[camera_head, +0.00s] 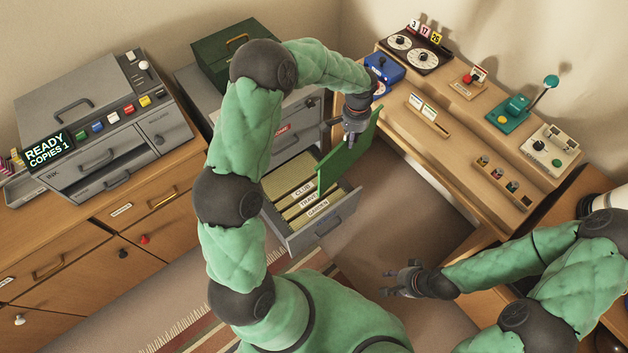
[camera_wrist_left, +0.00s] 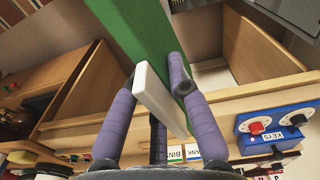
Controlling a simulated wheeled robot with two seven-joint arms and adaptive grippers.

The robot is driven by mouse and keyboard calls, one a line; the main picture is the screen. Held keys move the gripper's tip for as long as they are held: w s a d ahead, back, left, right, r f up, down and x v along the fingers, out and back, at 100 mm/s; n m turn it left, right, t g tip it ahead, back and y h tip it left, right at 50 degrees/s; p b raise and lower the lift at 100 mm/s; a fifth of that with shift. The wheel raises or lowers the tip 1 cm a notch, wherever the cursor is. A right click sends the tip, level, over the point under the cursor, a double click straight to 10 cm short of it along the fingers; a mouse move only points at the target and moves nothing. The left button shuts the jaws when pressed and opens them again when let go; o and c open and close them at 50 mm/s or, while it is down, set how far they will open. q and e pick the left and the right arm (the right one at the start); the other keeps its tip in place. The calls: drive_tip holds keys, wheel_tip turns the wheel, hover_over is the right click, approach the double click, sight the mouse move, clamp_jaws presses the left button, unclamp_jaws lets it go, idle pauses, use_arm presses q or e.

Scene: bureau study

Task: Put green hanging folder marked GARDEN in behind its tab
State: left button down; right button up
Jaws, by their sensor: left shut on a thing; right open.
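The green hanging folder (camera_head: 345,150) is upright in the air over the right side of the open drawer (camera_head: 335,222). My left gripper (camera_head: 353,128) is shut on its top edge. In the left wrist view the green folder (camera_wrist_left: 148,35) lies between the purple fingers, with a white tab (camera_wrist_left: 158,98) at its edge; no writing shows on it. The drawer holds files with tabs reading CLUB, TRAVEL and GARDEN; the GARDEN tab (camera_head: 318,208) is nearest the drawer front. The folder's lower corner is close to the drawer's right side; contact is unclear. My right gripper (camera_head: 393,284) is open and empty.
The grey cabinet (camera_head: 195,88) carries a dark green box (camera_head: 222,52). A wooden desk (camera_head: 440,125) with devices stands right of the drawer, with floor between. A copier (camera_head: 110,120) stands at left. My left arm crosses in front of the cabinet.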

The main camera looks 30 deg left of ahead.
use_arm(q)
drive_tip(key=s+a+f+b, duration=0.1)
drive_tip(key=a+f+b, duration=0.1)
drive_tip(key=f, duration=0.9)
drive_tip(key=s+a+f+m+b, duration=0.1)
drive_tip(key=a+f, duration=0.4)
drive_tip(key=f, duration=0.7)
drive_tip(key=s+a+f+m+b, duration=0.1)
drive_tip(key=a+f+b, duration=0.3)
drive_tip(key=f, duration=0.7)
drive_tip(key=shift+s+f, duration=0.2)
drive_tip(key=shift+s, duration=0.1)
